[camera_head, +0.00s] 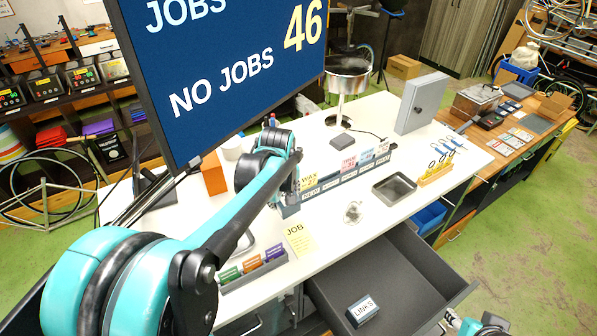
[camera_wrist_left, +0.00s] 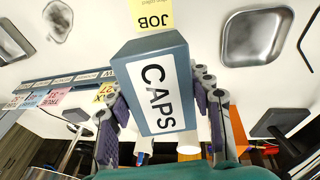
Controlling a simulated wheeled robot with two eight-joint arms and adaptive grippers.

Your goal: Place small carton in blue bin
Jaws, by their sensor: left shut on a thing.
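A small blue-grey carton with a white CAPS label (camera_wrist_left: 157,88) is held between the fingers of my left gripper (camera_wrist_left: 165,105). In the head view my left gripper (camera_head: 291,192) is over the white table, its fingers and load mostly hidden by the arm. Another small carton, labelled LINKS (camera_head: 363,312), lies in the open grey drawer. A blue bin (camera_head: 429,217) shows partly below the table's right end. A second blue bin (camera_head: 516,72) with a white bag is at the far bench. My right gripper (camera_head: 462,322) is partly in view near the drawer's front corner; its fingers are unclear.
On the white table (camera_head: 330,230) stand a labelled rack (camera_head: 345,178), a grey metal tray (camera_head: 394,187), a small clear dish (camera_head: 353,212) and a yellow JOB card (camera_head: 299,240). A large screen (camera_head: 225,60) blocks the upper left. The open drawer (camera_head: 410,290) juts out in front.

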